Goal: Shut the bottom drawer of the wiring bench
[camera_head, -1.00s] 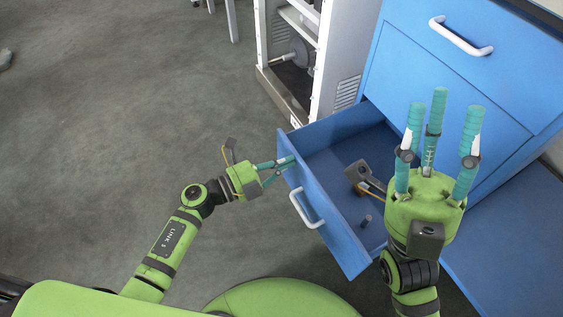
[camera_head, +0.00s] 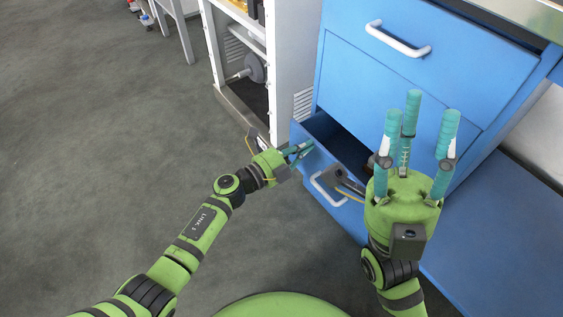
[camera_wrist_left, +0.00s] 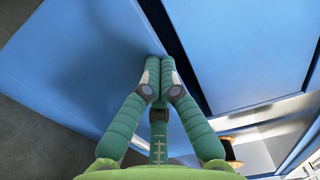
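The bottom drawer (camera_head: 349,222) of the blue wiring bench (camera_head: 385,90) is partly open, with a dark gap between its front and the bench. Its white handle (camera_head: 321,186) shows beside my right wrist. My left gripper (camera_head: 309,147) is at the upper left part of the drawer front. In the left wrist view its fingertips (camera_wrist_left: 160,62) are together against the blue panel (camera_wrist_left: 85,65), with nothing seen between them. My right gripper (camera_head: 418,108) is open and empty, fingers spread upward, in front of the bench. It hides the right part of the drawer.
A closed upper drawer with a white handle (camera_head: 398,40) is above. A white-framed machine cabinet (camera_head: 288,60) stands just left of the bench. A blue panel (camera_head: 500,230) is at the right. Grey floor (camera_head: 110,150) at the left is clear.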

